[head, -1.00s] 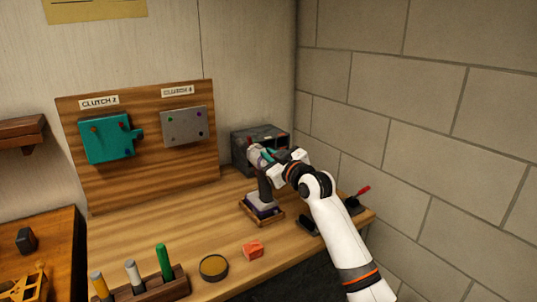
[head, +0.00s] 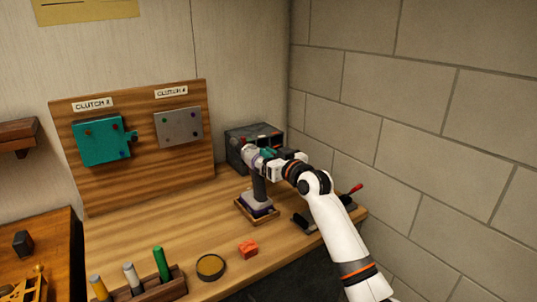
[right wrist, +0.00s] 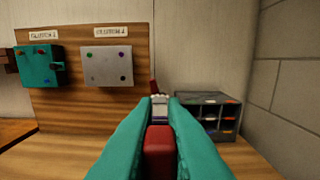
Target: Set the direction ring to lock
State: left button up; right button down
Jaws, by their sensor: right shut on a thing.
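A power drill (head: 260,188) with a dark handle stands upright on a small wooden stand at the right of the bench. My right gripper (head: 268,154) is at the top of the drill, coming from the right, with teal fingers. In the right wrist view its fingers (right wrist: 159,101) are closed in around the drill's upper end. A red part (right wrist: 159,150) shows between them, and a pale ring-like part (right wrist: 160,108) lies just beyond the tips. The fingers hide much of the drill's head, so the ring's marking cannot be read. My left gripper is out of view.
A dark drawer box (head: 250,138) stands close behind the drill. A board with a teal box (head: 102,141) and a grey plate (head: 179,126) stands at the left. A red block (head: 248,249), a round tin (head: 210,267) and a marker rack (head: 155,289) lie in front.

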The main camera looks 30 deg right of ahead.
jog(key=c, duration=1.5)
grip_release()
jog(key=s, duration=0.4)
jog(key=s+b, duration=0.1)
jog(key=s, duration=0.3)
jog(key=s+d+b, duration=0.1)
jog(key=s, duration=0.3)
